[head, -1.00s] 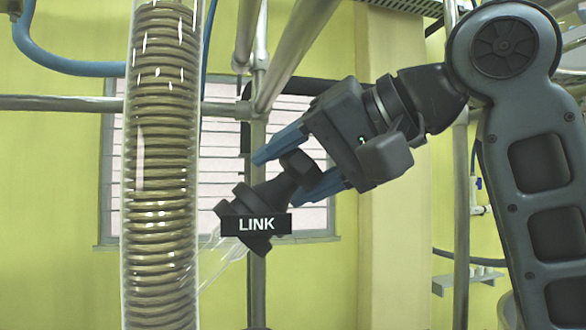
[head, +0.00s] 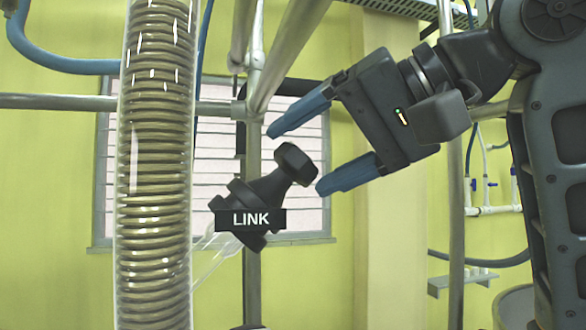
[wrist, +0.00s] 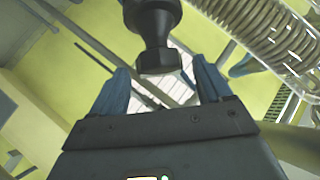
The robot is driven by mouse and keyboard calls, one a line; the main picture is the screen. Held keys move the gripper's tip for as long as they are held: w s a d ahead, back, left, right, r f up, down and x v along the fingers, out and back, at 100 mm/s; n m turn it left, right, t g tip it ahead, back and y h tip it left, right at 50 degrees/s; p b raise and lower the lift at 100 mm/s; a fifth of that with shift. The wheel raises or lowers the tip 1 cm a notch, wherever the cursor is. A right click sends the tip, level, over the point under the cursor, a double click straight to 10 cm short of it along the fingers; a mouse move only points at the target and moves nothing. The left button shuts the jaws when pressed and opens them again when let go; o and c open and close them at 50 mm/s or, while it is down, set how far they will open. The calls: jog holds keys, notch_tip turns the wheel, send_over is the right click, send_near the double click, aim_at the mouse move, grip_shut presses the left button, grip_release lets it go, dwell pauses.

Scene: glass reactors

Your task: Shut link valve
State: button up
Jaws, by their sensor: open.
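The link valve (head: 262,196) is a dark valve with a knob (head: 295,164) at its upper right end and a black plate reading LINK (head: 251,219). It sits tilted on a clear glass tube beside the coil column. My gripper (head: 298,157) is open, its two blue fingers apart, up and to the right of the knob and not closed on it. In the wrist view the dark valve (wrist: 154,30) lies ahead, with its knob end (wrist: 160,62) near the gap between the blue fingers (wrist: 160,85). Whether the valve is open or shut cannot be told.
A tall glass column with a metal coil (head: 154,170) stands just left of the valve. Steel pipes (head: 252,150) and a crossbar (head: 60,102) run behind it. A window (head: 215,190) and yellow wall are at the back. A small shelf (head: 464,281) is at lower right.

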jog(key=v, duration=0.4)
jog(key=shift+w+f, duration=0.1)
jog(key=shift+f, duration=0.05)
dwell(0.4)
